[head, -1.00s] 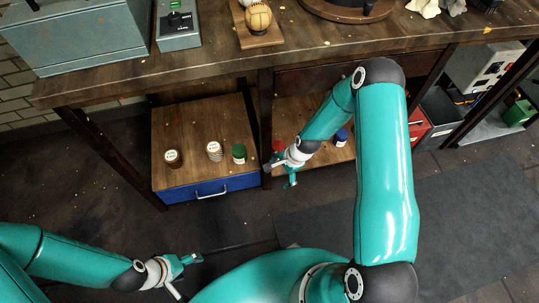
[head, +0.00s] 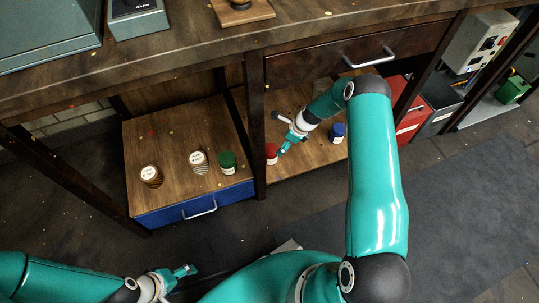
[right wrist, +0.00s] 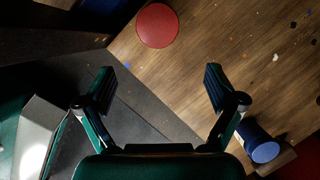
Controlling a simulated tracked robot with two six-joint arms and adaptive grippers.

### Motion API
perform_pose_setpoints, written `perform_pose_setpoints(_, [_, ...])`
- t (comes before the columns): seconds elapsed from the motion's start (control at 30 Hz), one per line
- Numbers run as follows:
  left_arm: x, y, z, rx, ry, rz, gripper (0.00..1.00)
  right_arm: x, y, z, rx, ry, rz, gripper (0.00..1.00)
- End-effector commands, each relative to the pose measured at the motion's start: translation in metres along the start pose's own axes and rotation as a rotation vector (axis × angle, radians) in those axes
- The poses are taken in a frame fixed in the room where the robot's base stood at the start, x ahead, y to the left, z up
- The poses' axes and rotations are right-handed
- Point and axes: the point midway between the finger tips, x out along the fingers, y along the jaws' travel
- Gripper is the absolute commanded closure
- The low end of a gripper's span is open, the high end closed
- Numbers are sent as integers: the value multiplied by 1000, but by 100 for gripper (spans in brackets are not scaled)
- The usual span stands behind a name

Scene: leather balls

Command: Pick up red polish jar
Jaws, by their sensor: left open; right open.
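The red polish jar (head: 271,153) stands on the wooden lower shelf (head: 312,155), to the right of a dark table leg. My left gripper (head: 188,275) is open and empty at the lower left, well away from the jar.
A blue jar (head: 337,133) stands right of my right gripper and shows in the right wrist view (right wrist: 262,146). The dark leg (head: 256,130) stands close to the red jar.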

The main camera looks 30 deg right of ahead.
Motion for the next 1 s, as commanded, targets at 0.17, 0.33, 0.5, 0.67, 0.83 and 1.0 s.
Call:
perform_pose_setpoints(0.17, [16,-6,0,-1,0,0,30,48,3,4,-12,0,6,7])
perform_pose_setpoints(0.33, [24,-9,0,-1,0,0,30,76,3,6,-15,0,5,7])
perform_pose_setpoints(0.5, [27,-10,0,-1,0,0,30,86,3,7,-15,0,5,7])
perform_pose_setpoints(0.67, [34,-12,0,0,0,0,30,100,4,6,-16,0,5,7])
perform_pose_setpoints(0.83, [47,-17,0,0,0,0,30,126,6,5,-17,0,7,7])
perform_pose_setpoints(1.0, [50,-18,0,0,0,0,30,138,5,6,-17,0,5,7])
